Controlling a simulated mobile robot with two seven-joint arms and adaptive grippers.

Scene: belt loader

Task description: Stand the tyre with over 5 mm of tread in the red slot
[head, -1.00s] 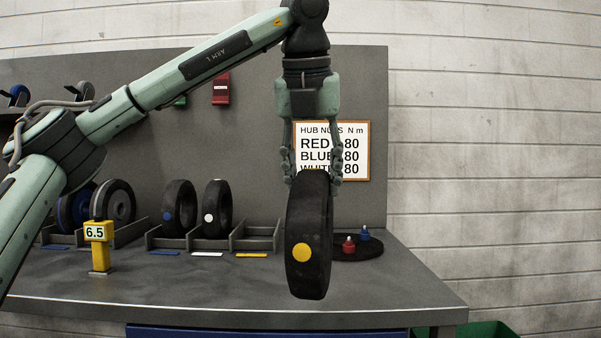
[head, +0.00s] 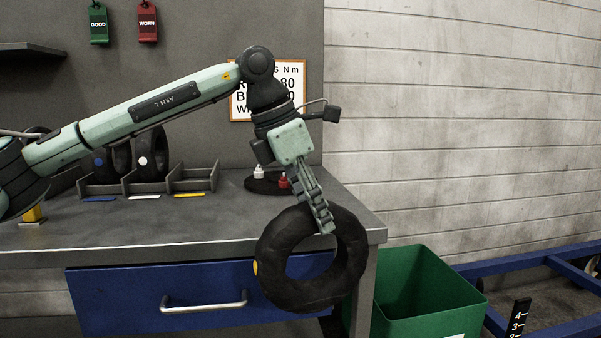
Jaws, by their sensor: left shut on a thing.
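My left gripper (head: 316,203) is shut on the top of a black tyre (head: 345,275) with a yellow dot on its left edge. The tyre hangs upright, its open centre facing me, in front of the bench's right front corner. A tyre with a blue dot (head: 121,160) and a tyre with a white dot (head: 159,153) stand in the rack (head: 207,186) on the bench. The rack compartment behind the yellow label (head: 189,195) is empty. No red slot shows. My right gripper is not in view.
The bench (head: 130,229) has a blue drawer (head: 115,292) below its top. A green bin (head: 432,295) stands right of the bench, near the held tyre. A blue frame (head: 545,265) lies further right. A dark round tray (head: 256,188) holds small white and red pieces.

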